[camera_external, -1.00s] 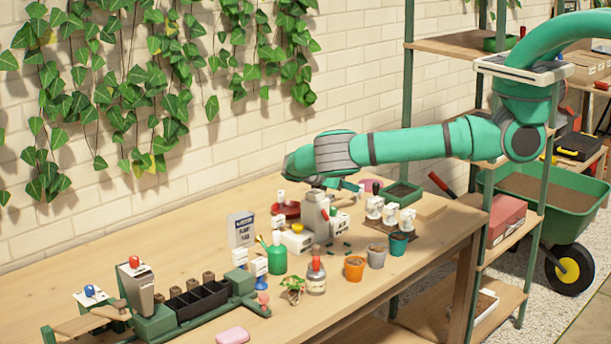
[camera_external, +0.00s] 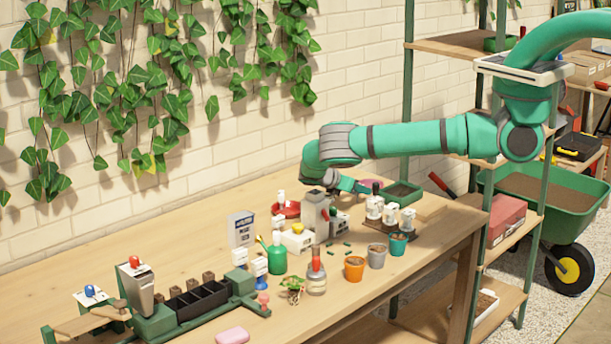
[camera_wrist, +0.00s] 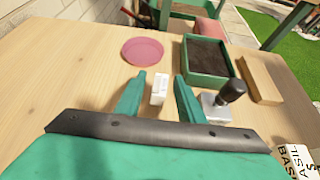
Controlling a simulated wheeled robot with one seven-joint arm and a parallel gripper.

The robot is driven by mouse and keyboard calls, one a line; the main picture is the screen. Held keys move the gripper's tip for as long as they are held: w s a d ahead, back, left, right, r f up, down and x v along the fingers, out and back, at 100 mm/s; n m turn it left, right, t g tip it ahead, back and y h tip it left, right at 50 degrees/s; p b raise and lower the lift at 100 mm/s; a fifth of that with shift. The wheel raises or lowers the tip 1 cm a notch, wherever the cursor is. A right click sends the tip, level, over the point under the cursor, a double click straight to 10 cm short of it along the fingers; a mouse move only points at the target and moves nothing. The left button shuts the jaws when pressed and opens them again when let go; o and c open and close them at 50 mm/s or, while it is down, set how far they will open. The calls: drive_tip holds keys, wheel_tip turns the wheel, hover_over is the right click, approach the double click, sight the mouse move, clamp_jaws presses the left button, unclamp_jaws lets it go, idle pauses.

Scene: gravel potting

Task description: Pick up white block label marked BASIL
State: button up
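A white block (camera_wrist: 294,160) with BASIL printed on it, the letters turned sideways, is cut off at the lower right corner of the wrist view. My gripper (camera_wrist: 160,76) is open, and the BASIL block is well to the right of its fingers. A small white block (camera_wrist: 159,89) shows between the two green fingers, with a gap on each side; I cannot read any marking on it. In the external view my gripper (camera_external: 355,186) is low over the back of the table, beside white labelled blocks (camera_external: 390,212). I cannot tell there which one reads BASIL.
A white base with a black knob (camera_wrist: 232,91) stands just right of the right finger. Beyond are a green soil tray (camera_wrist: 207,62), a pink dish (camera_wrist: 143,51) and a wooden block (camera_wrist: 261,80). A grey metal container (camera_external: 314,212) stands left of the gripper. Table left of the dish is clear.

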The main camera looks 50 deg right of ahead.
clamp_jaws()
drive_tip(key=shift+r, duration=0.1)
